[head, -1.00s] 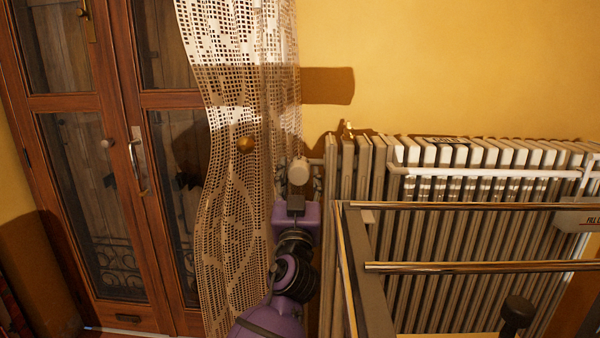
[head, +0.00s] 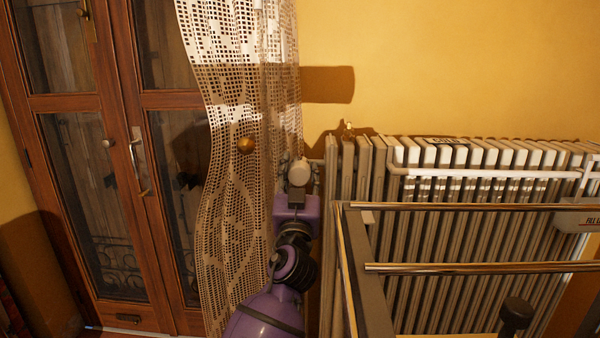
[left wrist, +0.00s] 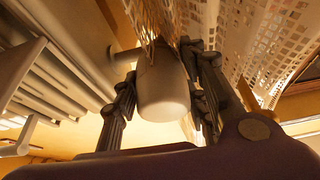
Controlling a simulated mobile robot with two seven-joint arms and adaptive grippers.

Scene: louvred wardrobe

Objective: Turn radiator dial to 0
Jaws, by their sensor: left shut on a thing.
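The radiator dial (head: 299,173) is a pale, rounded knob at the left end of the radiator (head: 345,180). In the left wrist view the dial (left wrist: 163,97) sits between the dark fingers of my left gripper (left wrist: 166,82), seen from close below. In the head view my left gripper (head: 297,188) reaches up to the dial from below and is shut on it. The gripper partly covers the dial's lower side. I cannot make out any numbers on the dial. My right gripper is not in view.
A lace curtain (head: 235,200) hangs just left of the dial, close to my left arm. A glazed wooden door (head: 125,160) stands farther left. A frame with metal bars (head: 450,207) stands in front of the radiator. The wall above is clear.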

